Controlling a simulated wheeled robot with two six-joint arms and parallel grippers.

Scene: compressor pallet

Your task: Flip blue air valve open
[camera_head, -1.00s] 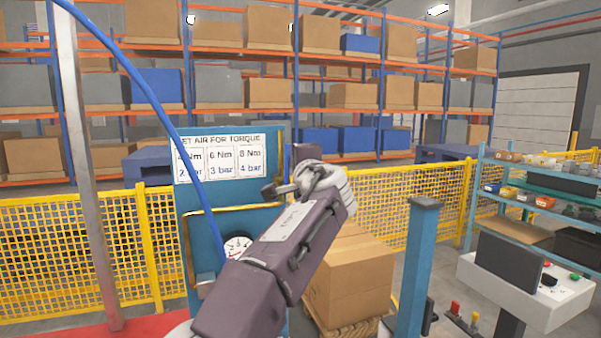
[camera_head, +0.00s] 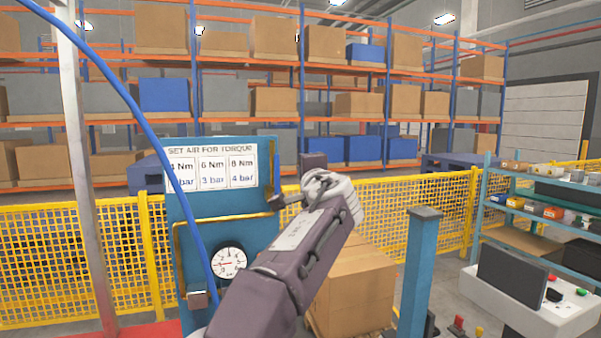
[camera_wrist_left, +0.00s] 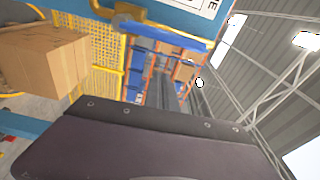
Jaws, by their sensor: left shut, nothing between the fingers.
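The blue air valve shows in the left wrist view: a blue lever (camera_wrist_left: 170,32) runs rightward from a brass-coloured body (camera_wrist_left: 125,22) beside the blue panel. My left arm rises from the bottom middle. My right gripper is not in view.
The panel carries a torque sign (camera_head: 212,168) and a round gauge (camera_head: 229,262). A blue hose (camera_head: 130,100) crosses in front of it. A cardboard box (camera_head: 352,285) and a blue post (camera_head: 417,265) stand to the right. A yellow fence (camera_head: 110,240) runs behind.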

